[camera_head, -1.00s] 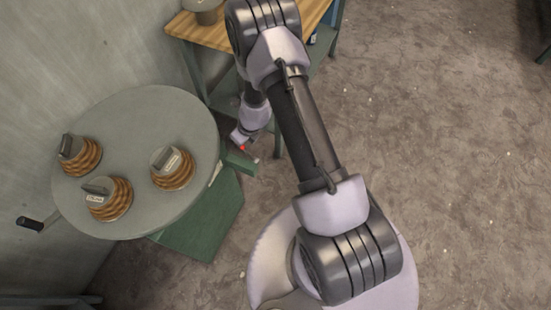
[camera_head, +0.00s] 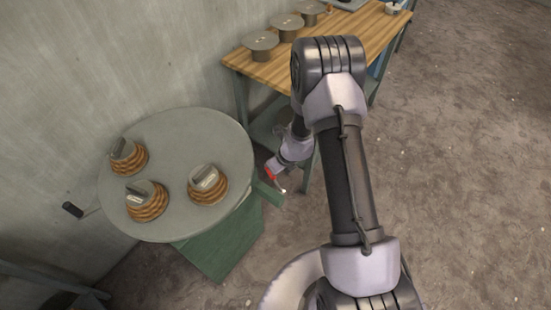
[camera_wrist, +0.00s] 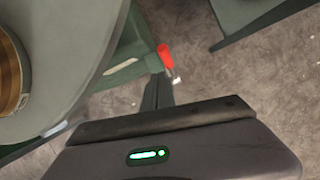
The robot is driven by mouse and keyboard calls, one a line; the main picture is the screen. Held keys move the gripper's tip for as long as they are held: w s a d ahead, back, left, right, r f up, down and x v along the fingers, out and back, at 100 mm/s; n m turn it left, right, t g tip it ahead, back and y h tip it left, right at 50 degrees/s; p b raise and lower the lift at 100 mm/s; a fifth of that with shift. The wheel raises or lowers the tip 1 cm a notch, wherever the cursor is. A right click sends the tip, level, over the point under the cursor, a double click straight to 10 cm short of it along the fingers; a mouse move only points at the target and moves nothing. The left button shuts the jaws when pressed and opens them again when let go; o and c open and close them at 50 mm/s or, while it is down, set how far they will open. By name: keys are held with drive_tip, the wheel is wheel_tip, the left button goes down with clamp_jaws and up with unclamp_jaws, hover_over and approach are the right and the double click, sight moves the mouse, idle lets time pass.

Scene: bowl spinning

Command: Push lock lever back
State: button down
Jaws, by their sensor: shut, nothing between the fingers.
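The lock lever has a red handle (camera_wrist: 165,55) and a pale metal end. It sits beside the green frame under the round turntable (camera_wrist: 65,60). In the head view the red lever (camera_head: 271,174) shows small at the turntable's right side. My gripper (camera_wrist: 158,90) is shut and empty, its dark fingers pointing toward the lever from just below it in the wrist view. In the head view my gripper (camera_head: 274,166) is by the lever, small and partly merged with it. I cannot tell whether the fingers touch the lever.
Several ribbed brown bowls with grey blocks, one of them a bowl (camera_head: 207,186), stand on the turntable. A wooden workbench (camera_head: 270,72) with grey lidded pots stands behind. A dark crank handle (camera_head: 73,210) sticks out at left. The floor at right is clear.

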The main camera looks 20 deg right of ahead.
wheel_tip(320, 180, up, 6)
drive_tip(key=w+a+p, duration=0.1)
drive_tip(key=w+p, duration=0.1)
drive_tip(key=p, duration=0.1)
drive_tip(key=shift+f, duration=0.15)
